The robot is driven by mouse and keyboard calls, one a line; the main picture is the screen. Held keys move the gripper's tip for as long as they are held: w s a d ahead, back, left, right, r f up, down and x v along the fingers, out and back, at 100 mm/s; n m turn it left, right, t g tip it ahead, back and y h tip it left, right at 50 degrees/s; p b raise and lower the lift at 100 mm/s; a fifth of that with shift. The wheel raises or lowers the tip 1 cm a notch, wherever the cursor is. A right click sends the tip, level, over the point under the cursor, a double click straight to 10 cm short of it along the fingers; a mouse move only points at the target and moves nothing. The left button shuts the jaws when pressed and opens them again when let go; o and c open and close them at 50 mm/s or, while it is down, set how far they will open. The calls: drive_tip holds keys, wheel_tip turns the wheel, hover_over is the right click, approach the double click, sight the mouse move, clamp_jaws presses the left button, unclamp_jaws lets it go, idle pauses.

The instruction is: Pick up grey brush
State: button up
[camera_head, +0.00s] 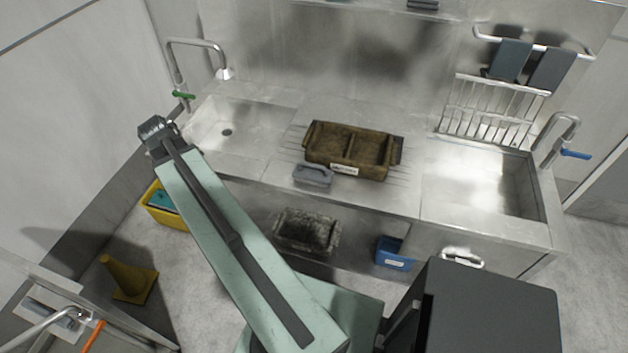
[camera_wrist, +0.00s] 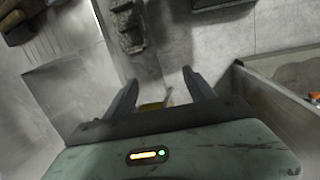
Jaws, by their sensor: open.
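A grey block-shaped brush with a loop handle (camera_head: 313,175) lies on the steel counter (camera_head: 250,167), just in front of the brown tray, in the head view. I cannot make it out clearly in the wrist view. My gripper (camera_wrist: 158,78) shows in the wrist view with its two dark fingers apart and nothing between them. It points down toward the floor, away from the brush.
A dirty brown tray (camera_head: 347,135) stands on the counter between two sink basins. A yellow cone (camera_head: 128,278) stands on the floor. Another grey item (camera_head: 52,313) lies at lower left.

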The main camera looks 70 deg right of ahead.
drive_tip(key=s+d+f+g+b, duration=0.2)
drive_tip(key=s+d, duration=1.1)
drive_tip(key=d, duration=0.2)
drive_tip(key=g+b, duration=0.1)
approach(316, 173)
drive_tip(key=shift+s+f, duration=0.55)
drive_tip(key=shift+f, duration=0.25)
drive_tip(key=b+x, duration=0.7)
drive_tip(key=x, duration=0.1)
drive_tip(key=shift+w+f+b, duration=0.15)
drive_tip(key=shift+w+b, duration=0.1)
drive_tip(key=shift+b, duration=0.1)
drive_tip(key=shift+r, duration=0.25)
drive_tip(key=c, duration=1.2)
drive_tip(key=shift+o, duration=0.2)
wheel_tip(316, 173, up, 10)
drive_tip(key=p, duration=1)
drive_tip(key=shift+r+p, duration=0.15)
drive_tip(key=shift+p, duration=0.2)
